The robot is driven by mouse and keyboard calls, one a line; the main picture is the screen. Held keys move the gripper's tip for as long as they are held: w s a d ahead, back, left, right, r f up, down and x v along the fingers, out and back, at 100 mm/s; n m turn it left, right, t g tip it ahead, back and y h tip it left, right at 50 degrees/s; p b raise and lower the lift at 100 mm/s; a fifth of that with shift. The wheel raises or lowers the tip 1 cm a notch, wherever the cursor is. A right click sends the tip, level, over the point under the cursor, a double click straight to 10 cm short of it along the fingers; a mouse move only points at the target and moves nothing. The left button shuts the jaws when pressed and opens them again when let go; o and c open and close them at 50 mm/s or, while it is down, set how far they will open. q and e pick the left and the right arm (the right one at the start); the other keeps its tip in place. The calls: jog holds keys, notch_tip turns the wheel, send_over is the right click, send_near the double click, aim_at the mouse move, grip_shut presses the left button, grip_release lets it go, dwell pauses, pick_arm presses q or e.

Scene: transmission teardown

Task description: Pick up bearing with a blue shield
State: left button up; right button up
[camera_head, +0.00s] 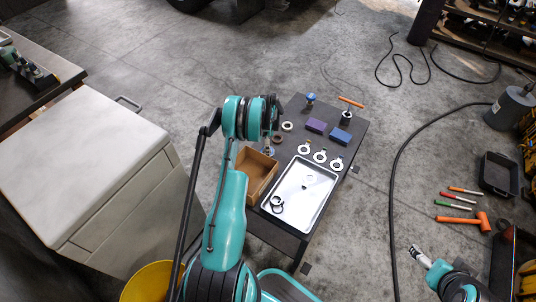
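My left gripper (268,147) points down at the left edge of the dark work table, just above the box's far corner. A small ring-shaped part with a bluish tint (270,152) shows right at its fingertips. It is partly hidden and too small to tell whether it is held or only close by. It may be the bearing with the blue shield. A brown ring (278,139) and a pale ring (287,126) lie just beyond. My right gripper (418,254) is at the lower right, over the floor, far from the table. Its fingers are too small to read.
On the table (353,127) are an open cardboard box (259,172), a metal tray (317,211) with dark rings, several silver rings (320,156), a purple block (316,126) and a blue block (341,135). A pale cabinet (80,165) stands left. Tools and a cable lie on the right floor.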

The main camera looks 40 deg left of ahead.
pick_arm(q)
notch_tip(320, 180, down, 4)
jog(key=shift+r+b, duration=0.15)
jog(key=shift+b, duration=0.55)
jog(key=shift+r, duration=0.15)
jog(key=c, duration=1.5)
jog(key=shift+r, duration=0.1)
notch_tip(320, 180, up, 5)
jog(key=p, duration=0.2)
jog(key=shift+f+p, duration=0.2)
jog(key=shift+p, duration=0.2)
jog(key=w+d+r+p, duration=0.1)
jog(key=d+r+p, duration=0.1)
jog(key=d, duration=0.3)
jog(key=w+d+r+p, duration=0.1)
jog(key=d+r, duration=0.3)
jog(key=d, duration=0.2)
jog(key=shift+w+d+p, duration=0.2)
jog(key=shift+w+p, duration=0.1)
jog(key=shift+p, duration=0.05)
